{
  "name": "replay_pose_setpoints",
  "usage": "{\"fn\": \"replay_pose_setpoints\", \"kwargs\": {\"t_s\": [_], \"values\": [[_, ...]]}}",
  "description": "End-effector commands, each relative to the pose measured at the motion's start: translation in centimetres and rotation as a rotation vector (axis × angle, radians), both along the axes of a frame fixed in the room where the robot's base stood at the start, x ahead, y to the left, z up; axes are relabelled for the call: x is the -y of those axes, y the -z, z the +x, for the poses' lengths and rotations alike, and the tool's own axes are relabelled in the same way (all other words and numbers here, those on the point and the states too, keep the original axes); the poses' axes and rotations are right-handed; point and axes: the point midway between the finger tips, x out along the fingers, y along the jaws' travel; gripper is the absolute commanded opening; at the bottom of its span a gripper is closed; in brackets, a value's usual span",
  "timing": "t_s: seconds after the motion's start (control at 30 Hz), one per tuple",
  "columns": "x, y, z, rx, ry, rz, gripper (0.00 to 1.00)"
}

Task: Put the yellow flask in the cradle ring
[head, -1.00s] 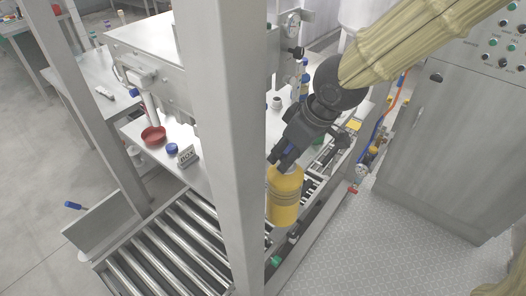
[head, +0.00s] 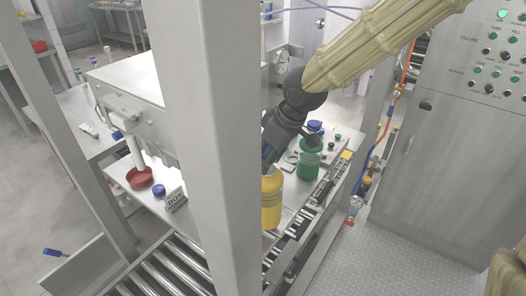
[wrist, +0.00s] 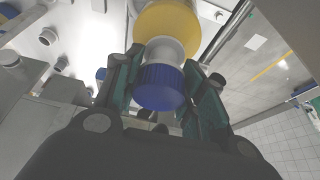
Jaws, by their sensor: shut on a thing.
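The yellow flask (head: 271,203) hangs upright below my gripper (head: 270,158) in the head view, partly hidden by the grey post. In the wrist view its yellow body (wrist: 168,22), white neck and blue cap (wrist: 160,87) show between the fingers of my gripper (wrist: 163,80). The gripper is shut on the flask at the neck and cap. I cannot make out the cradle ring for certain; the post hides part of the work table.
A grey post (head: 195,150) stands close in front. A green jar (head: 309,160) stands on the table right of the flask. Rollers (head: 165,270) lie below; a cabinet (head: 455,160) stands right.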

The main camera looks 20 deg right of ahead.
Motion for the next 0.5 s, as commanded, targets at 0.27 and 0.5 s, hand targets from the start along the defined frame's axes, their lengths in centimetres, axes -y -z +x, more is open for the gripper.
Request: {"fn": "replay_pose_setpoints", "kwargs": {"t_s": [0.27,0.5], "values": [[0.6,0.2,4.2,-0.001,0.002,0.002,0.00],[0.8,0.5,5.7,0.001,0.000,0.001,0.00]]}}
